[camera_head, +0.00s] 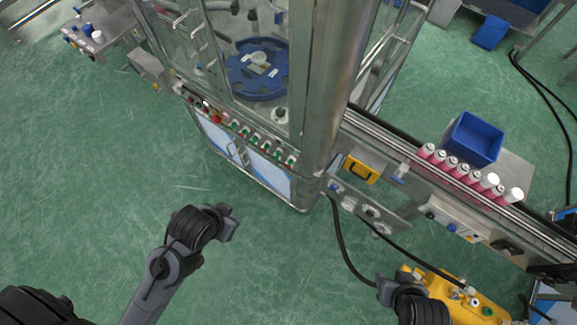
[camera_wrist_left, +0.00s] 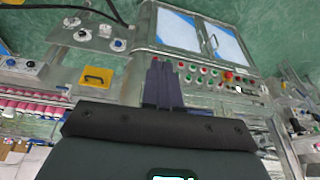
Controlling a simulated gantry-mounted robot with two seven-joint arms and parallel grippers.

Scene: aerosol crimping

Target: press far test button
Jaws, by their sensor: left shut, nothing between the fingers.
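A row of red and green buttons (camera_head: 250,133) runs along the front edge of the machine, above its cabinet doors. A larger red button (camera_head: 215,118) sits toward its left part. I cannot tell which one is the far test button. In the left wrist view the button row (camera_wrist_left: 205,77) shows beside the fingers. My left gripper (camera_head: 232,226) is in front of the machine, apart from the panel in the head view. Its dark fingers are together and empty in the left wrist view (camera_wrist_left: 161,70). My right gripper (camera_head: 383,291) is at lower right; its fingers are unclear.
A conveyor (camera_head: 385,138) runs to the right, with several pink cans (camera_head: 450,165) and a blue bin (camera_head: 472,139) beside it. A yellow device (camera_head: 440,290) lies at lower right, with black cables near it. Green floor (camera_head: 110,140) is clear to the left.

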